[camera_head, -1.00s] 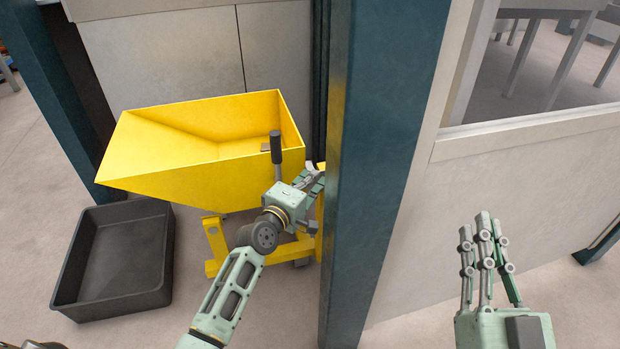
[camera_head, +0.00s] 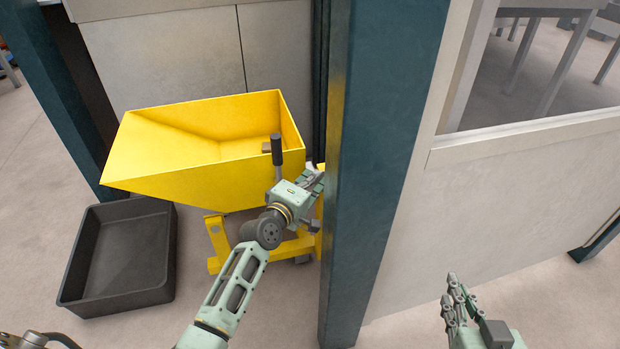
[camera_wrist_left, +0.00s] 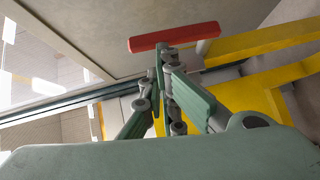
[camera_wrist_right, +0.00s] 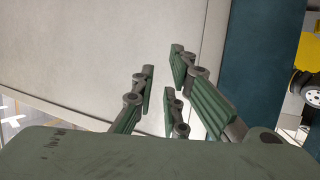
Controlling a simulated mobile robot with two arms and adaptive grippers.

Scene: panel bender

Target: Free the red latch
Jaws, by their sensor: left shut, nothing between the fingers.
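The red latch (camera_wrist_left: 175,38) is a long red bar in the left wrist view, just past the fingertips of my left gripper (camera_wrist_left: 165,60). The fingertips overlap the bar's lower edge in that view; I cannot tell if they touch it. The left gripper is shut with nothing between its fingers. In the head view, my left gripper (camera_head: 314,180) is between the yellow hopper and the dark teal post, and the latch is hidden. My right gripper (camera_head: 457,296) is at lower right, in front of the pale panel, open and empty. Its spread fingers show in the right wrist view (camera_wrist_right: 160,85).
The yellow tipping hopper (camera_head: 200,165) stands left of the dark teal post (camera_head: 375,150). A black tray (camera_head: 120,255) lies on the floor at left. The pale panel (camera_head: 530,200) with a window is right of the post. Open floor shows at lower right.

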